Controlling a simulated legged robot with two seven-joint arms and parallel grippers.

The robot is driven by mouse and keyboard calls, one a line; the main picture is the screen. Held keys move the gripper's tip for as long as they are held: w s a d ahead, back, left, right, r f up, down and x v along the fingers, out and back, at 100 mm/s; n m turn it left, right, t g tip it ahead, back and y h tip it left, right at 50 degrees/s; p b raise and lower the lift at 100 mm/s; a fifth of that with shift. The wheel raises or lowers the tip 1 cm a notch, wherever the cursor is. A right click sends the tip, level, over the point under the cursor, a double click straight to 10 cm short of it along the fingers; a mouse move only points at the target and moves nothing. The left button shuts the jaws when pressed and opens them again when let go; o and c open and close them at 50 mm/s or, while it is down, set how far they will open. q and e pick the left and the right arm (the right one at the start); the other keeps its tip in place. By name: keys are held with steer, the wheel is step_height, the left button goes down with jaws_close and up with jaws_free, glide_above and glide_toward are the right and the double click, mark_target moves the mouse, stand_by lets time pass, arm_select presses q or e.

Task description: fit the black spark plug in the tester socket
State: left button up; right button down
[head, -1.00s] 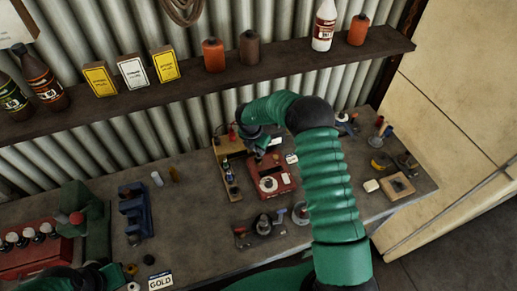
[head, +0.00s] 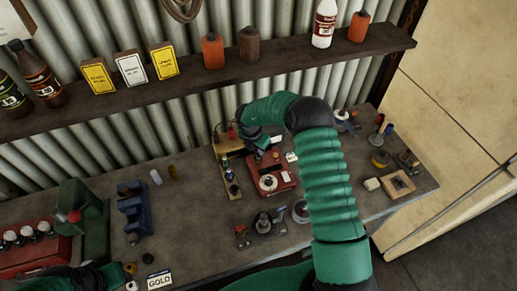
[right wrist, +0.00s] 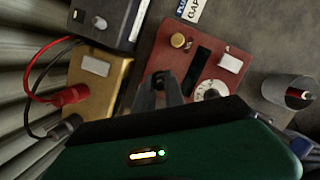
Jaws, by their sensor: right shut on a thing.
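The red tester (head: 284,181) stands on the bench, with a pale round dial on top; the right wrist view shows its red top (right wrist: 205,62), dark slot and yellow knob. My right gripper (head: 259,153) is over the tester's back part. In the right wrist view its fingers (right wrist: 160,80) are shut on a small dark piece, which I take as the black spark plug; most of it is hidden. I cannot tell whether it touches the socket, which I cannot make out. My left arm shows at the bottom left, its gripper out of view.
A wooden rack (head: 233,194) with several small pieces stands left of the tester. A yellow box (right wrist: 95,85) with red and black leads and a dark box (right wrist: 108,18) are close by.

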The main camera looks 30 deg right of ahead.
stand_by(0.4)
steer(key=c, duration=0.9)
jaws_free()
steer(key=shift+f, duration=0.1)
steer(key=shift+w+d+r+p+v, duration=0.1)
steer(key=shift+d+p+v, duration=0.15)
steer(key=shift+p+v, duration=0.8)
steer(key=shift+w+d+r+p+v, duration=0.1)
steer(key=shift+d+p+v, duration=0.15)
steer(key=shift+p+v, duration=0.85)
steer(key=shift+w+d+p+v, duration=0.1)
steer(key=shift+d+p+v, duration=0.2)
steer(key=shift+p+v, duration=0.75)
steer(key=shift+a+r+b, duration=0.1)
steer(key=shift+r+b, duration=0.15)
steer(key=shift+b, duration=0.15)
